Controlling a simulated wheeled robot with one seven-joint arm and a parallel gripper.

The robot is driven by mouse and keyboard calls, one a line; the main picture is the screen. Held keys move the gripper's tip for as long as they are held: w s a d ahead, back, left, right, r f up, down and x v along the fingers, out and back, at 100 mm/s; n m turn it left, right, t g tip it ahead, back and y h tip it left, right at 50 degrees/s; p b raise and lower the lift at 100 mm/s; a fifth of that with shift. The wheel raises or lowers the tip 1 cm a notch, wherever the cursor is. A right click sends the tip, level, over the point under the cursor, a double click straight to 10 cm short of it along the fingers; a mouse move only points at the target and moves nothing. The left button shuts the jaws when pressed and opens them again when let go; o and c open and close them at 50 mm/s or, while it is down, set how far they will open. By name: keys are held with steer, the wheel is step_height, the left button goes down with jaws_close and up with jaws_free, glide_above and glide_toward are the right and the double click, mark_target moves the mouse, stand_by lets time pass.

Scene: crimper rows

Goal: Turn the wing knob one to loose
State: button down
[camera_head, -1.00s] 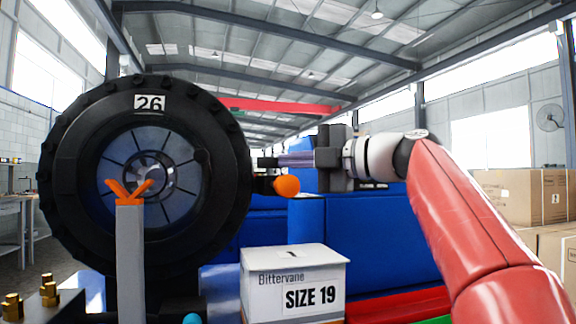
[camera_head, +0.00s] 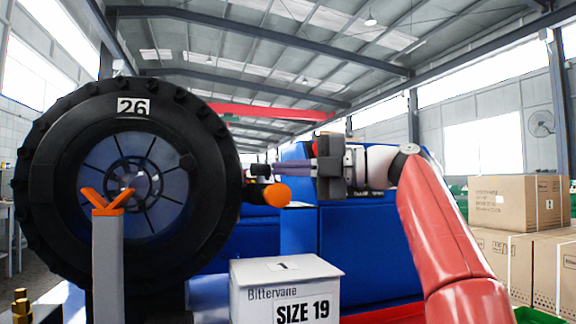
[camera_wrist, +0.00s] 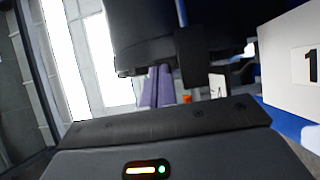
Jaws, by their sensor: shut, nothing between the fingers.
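An orange V-shaped, wing-like piece (camera_head: 107,203) tops a grey upright post (camera_head: 107,265) in front of the big black wheel marked 26 (camera_head: 133,107). I cannot tell whether it is wing knob one, and no label naming a knob is readable. My gripper (camera_head: 250,168) is to the right of the wheel, pointing left, with its fingers shut and empty. An orange rounded end (camera_head: 277,194) shows just below the fingers; I cannot tell if they touch. In the wrist view the purple-grey fingers (camera_wrist: 160,78) are together, and a dark body partly hides the view above them.
A white box labelled SIZE 19 (camera_head: 284,290) stands below my gripper. Blue panels (camera_head: 360,245) are behind my arm. Cardboard boxes (camera_head: 519,203) are stacked at the right. Brass-coloured pieces (camera_head: 22,305) are at the lower left.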

steer(key=shift+w+a+p, duration=0.15)
steer(key=shift+w+a, duration=0.15)
steer(key=shift+w, duration=0.4)
steer(key=shift+w+a+p, duration=0.15)
steer(key=shift+w+a, duration=0.15)
steer(key=shift+w, duration=0.35)
steer(key=shift+w+a, duration=0.15)
stand_by(1.4)
